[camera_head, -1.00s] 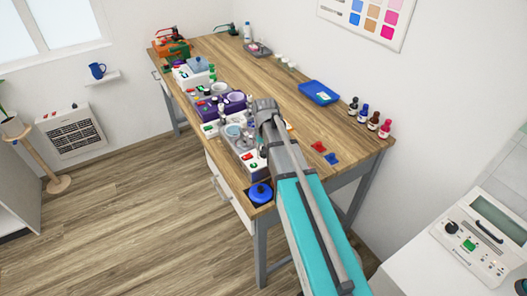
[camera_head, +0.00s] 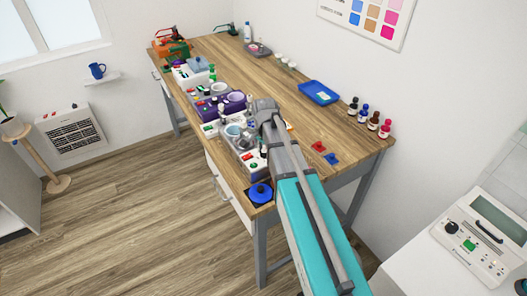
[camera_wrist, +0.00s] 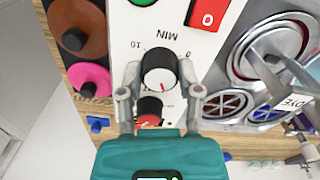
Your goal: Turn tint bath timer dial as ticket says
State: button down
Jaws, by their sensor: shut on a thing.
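The timer dial (camera_wrist: 160,70) is a round knob with a white face and a dark rim, on a white panel (camera_wrist: 150,20) marked MIN and 10. Its red pointer line points down in the wrist view. My gripper (camera_wrist: 160,76) has a finger on each side of the dial and is shut on it. A smaller black knob with a red top (camera_wrist: 149,109) sits between the fingers, nearer the gripper body. In the head view my arm hides the dial. I cannot make out a ticket.
A red switch marked 0 (camera_wrist: 207,13) and a round metal basin (camera_wrist: 270,50) are close by in the wrist view. In the head view, several devices line the wooden table's (camera_head: 345,150) front edge. A blue tray (camera_head: 320,92) and bottles (camera_head: 373,121) stand behind.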

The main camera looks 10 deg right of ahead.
jog(key=shift+s+m, duration=0.2)
jog(key=shift+m, duration=0.2)
jog(key=shift+c, duration=1.4)
grip_release()
jog(key=shift+w, duration=0.1)
